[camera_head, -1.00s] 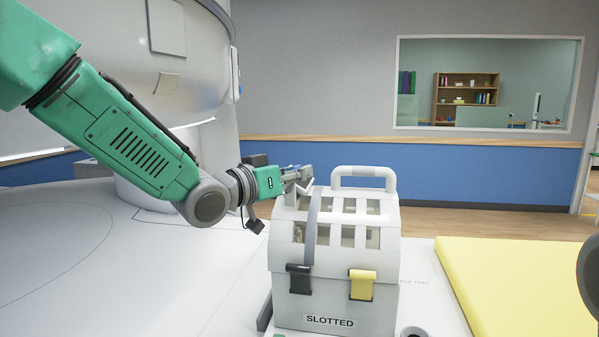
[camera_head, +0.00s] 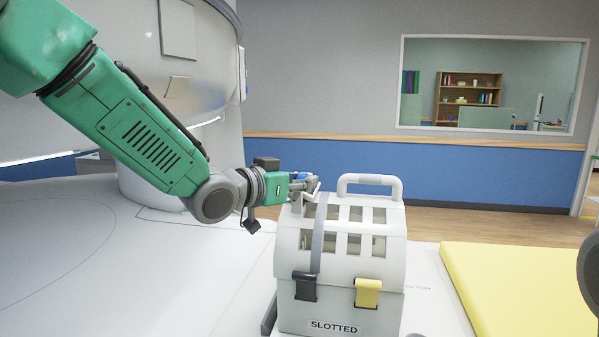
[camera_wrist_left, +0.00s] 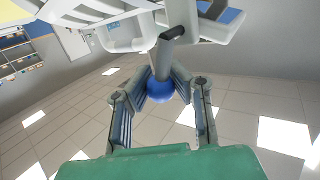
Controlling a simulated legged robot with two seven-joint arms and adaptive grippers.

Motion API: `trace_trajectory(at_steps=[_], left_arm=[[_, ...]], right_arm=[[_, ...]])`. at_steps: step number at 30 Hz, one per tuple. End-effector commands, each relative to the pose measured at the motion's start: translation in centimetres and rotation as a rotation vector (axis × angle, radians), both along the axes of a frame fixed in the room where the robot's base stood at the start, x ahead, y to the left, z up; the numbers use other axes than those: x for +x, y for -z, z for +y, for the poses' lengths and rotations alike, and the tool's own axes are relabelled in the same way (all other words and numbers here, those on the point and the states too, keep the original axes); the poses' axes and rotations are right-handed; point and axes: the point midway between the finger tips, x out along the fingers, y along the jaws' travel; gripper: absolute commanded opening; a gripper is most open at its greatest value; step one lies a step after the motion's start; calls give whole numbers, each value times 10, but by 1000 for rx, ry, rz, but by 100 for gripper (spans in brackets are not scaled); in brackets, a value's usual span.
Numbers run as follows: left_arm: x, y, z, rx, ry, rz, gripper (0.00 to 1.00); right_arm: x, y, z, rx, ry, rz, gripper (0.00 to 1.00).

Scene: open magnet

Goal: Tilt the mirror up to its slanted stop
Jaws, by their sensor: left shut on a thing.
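The white head coil (camera_head: 340,235) labelled SLOTTED stands upright on the table, with a slotted top and a carry handle. My left gripper (camera_head: 308,185) is at its upper left edge, beside the carry handle. In the left wrist view, the fingers of my left gripper (camera_wrist_left: 163,90) are shut on a blue ball-shaped knob (camera_wrist_left: 159,91). A dark grey stem (camera_wrist_left: 172,35) shows by the knob, below white frame parts. I cannot make out the mirror face or its tilt.
A black latch (camera_head: 305,286) and a yellow latch (camera_head: 367,292) are on the coil's front. A yellow pad (camera_head: 520,285) lies to the right. The large white scanner (camera_head: 205,60) stands behind my left arm. The white surface at left is clear.

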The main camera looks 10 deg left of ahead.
Motion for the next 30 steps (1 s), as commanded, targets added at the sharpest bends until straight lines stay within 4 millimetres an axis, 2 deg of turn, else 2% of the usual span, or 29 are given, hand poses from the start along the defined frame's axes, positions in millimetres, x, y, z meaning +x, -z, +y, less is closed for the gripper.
trace_trajectory(at_steps=[1, 6, 15, 30], left_arm=[[-3, 2, -5, 49, 8, 10, 0], [-4, 4, -11, 196, 10, 9, 0], [-4, 8, -20, 412, 10, 5, 0], [-4, 12, -23, 553, 8, 3, 0]], right_arm=[[0, -8, 0, 0, 0, 0, 44], [0, -19, 0, 0, 0, 0, 44], [0, -32, 0, 0, 0, 0, 44], [0, -38, 0, 0, 0, 0, 44]])
